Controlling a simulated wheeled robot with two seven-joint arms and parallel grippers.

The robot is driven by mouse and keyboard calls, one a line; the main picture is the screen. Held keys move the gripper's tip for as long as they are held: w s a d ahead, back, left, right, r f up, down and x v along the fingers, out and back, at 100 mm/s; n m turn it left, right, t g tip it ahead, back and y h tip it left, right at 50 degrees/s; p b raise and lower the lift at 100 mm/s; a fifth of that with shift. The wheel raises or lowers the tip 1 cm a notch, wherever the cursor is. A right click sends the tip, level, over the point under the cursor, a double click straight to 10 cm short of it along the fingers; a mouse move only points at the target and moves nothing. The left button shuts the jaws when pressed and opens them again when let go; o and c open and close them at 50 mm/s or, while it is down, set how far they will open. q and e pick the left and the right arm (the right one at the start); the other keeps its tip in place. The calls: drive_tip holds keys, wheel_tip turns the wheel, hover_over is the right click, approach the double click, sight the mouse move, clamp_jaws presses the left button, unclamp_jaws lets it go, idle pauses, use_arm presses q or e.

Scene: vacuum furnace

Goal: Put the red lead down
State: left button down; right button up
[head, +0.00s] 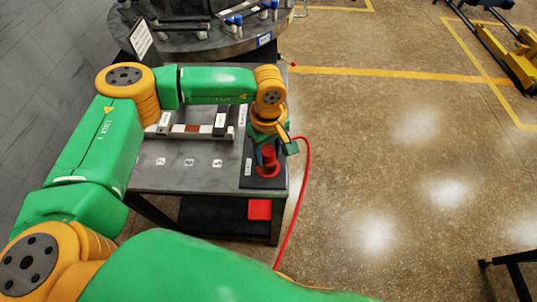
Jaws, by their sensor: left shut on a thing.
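The red lead (306,175) runs from my left gripper (270,153) over the right edge of the grey table and down towards the floor. My left gripper points down over a dark plate (247,172) at the table's right end and is shut on the red lead's end, mostly hidden by the fingers and wrist. A red round piece (268,168) shows just below the fingers on the dark plate; I cannot tell whether it touches the lead's end. My right gripper is out of view.
The grey table (165,178) has small white labels and a rail with blocks (195,131) behind them. A red item (260,209) lies on the lower shelf. A round fixture (205,40) stands behind. Open floor with yellow lines lies to the right.

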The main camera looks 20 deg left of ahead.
sight(268, 161)
use_arm(q)
wheel_tip(268, 161, down, 3)
drive_tip(key=shift+s+r+p, duration=0.1)
drive_tip(key=shift+r+p, duration=0.1)
drive_tip(key=shift+p, duration=0.35)
drive_tip(key=shift+f+b, duration=0.35)
drive_tip(key=shift+f, duration=0.05)
drive_tip(key=shift+c, duration=1.3)
unclamp_jaws()
drive_tip(key=shift+r, duration=0.1)
drive_tip(key=shift+r, duration=0.4)
wheel_tip(268, 161, up, 11)
drive_tip(key=shift+r+b, duration=0.1)
drive_tip(key=shift+b, duration=1.05)
drive_tip(key=shift+r, duration=0.2)
